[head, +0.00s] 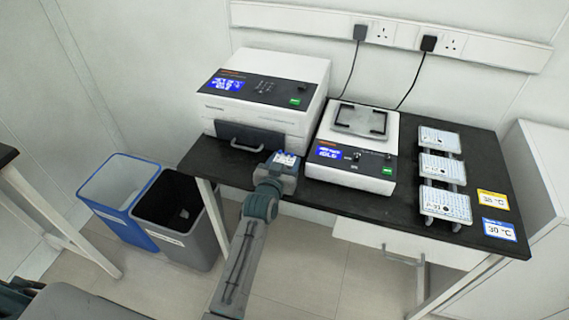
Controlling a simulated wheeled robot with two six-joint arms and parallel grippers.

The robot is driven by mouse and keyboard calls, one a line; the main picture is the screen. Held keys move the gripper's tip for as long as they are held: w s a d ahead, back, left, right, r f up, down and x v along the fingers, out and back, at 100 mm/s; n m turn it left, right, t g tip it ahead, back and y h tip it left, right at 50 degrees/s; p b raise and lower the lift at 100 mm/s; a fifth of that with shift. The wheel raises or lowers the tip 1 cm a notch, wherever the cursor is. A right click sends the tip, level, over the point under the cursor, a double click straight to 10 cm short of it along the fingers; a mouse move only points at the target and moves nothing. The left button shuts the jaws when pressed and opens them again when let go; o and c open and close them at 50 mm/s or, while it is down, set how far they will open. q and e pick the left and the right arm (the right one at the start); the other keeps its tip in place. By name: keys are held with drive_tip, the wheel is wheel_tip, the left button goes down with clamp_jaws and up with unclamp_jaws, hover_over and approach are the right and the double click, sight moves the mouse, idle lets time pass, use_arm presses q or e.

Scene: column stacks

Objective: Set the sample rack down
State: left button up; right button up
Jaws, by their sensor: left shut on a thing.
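My left gripper (284,163) is at the front edge of the dark bench, between the two white machines. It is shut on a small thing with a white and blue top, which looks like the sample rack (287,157). The gripper hides most of it, and I cannot tell whether it touches the bench. Three white racks, far (439,138), middle (442,167) and near (445,204), stand in a row on a metal frame at the right of the bench. My right gripper is not in view.
A white machine with a front drawer (264,95) stands left, and a flat-topped machine (352,145) stands right of it. Yellow (493,200) and blue (499,230) temperature cards lie at the right. Blue (115,190) and grey (180,215) bins stand on the floor.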

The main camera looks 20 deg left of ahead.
use_arm(q)
drive_tip(key=shift+s+d+r, duration=0.1)
drive_tip(key=shift+s+r, duration=0.05)
drive_tip(key=shift+s, duration=0.1)
drive_tip(key=o, duration=1)
drive_tip(key=shift+f, duration=0.25)
drive_tip(key=shift+r, duration=0.1)
